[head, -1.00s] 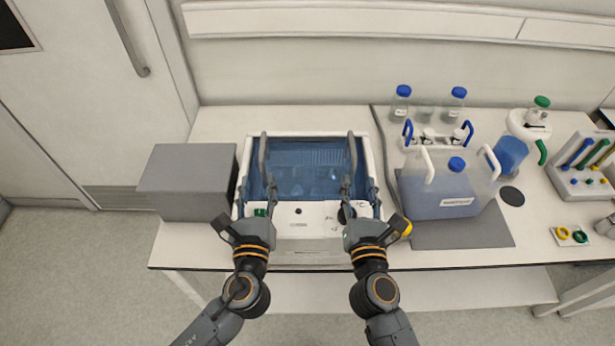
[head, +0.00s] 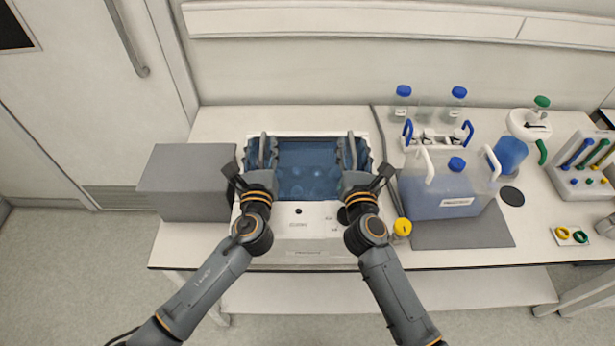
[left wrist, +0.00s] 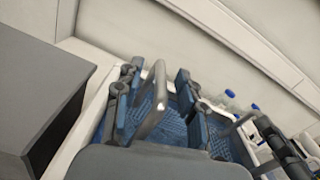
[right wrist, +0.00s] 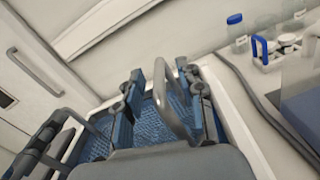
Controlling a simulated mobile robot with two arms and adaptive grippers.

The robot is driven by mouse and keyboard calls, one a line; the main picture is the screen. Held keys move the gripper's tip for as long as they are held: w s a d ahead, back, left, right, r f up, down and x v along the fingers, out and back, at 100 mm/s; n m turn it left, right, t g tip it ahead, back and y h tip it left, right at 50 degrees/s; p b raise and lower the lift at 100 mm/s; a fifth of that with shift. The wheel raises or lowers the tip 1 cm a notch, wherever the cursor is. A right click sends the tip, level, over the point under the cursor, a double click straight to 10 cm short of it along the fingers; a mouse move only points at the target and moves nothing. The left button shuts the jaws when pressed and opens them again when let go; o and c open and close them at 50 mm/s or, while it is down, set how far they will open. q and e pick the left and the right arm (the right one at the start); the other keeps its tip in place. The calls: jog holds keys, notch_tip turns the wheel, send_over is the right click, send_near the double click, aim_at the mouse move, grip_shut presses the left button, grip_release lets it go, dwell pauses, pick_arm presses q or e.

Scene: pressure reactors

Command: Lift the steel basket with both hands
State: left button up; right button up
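The steel basket (head: 308,170) sits low in the blue liquid of a white bath (head: 300,215). Its mesh shows in the left wrist view (left wrist: 172,132) and the right wrist view (right wrist: 180,108). Its two grey upright handles rise at the left (left wrist: 155,100) and right (right wrist: 168,100) sides. My left gripper (head: 262,152) is open, with a finger on each side of the left handle. My right gripper (head: 354,153) is open, with a finger on each side of the right handle. Gaps show between fingers and handles. The basket's near part is partly hidden.
A grey box (head: 188,182) stands close against the bath's left side. To the right are a yellow-capped jar (head: 401,229), a blue-filled tank (head: 437,197) on a dark mat and a rack (head: 435,140) with blue handles. The bench behind the bath is clear.

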pick_arm(q)
jog(key=shift+w, duration=1.35)
pick_arm(e)
jog(key=shift+w, duration=1.35)
pick_arm(q)
grip_shut()
pick_arm(e)
grip_shut()
pick_arm(q)
jog(key=shift+r, duration=0.1)
pick_arm(e)
jog(key=shift+r, duration=0.1)
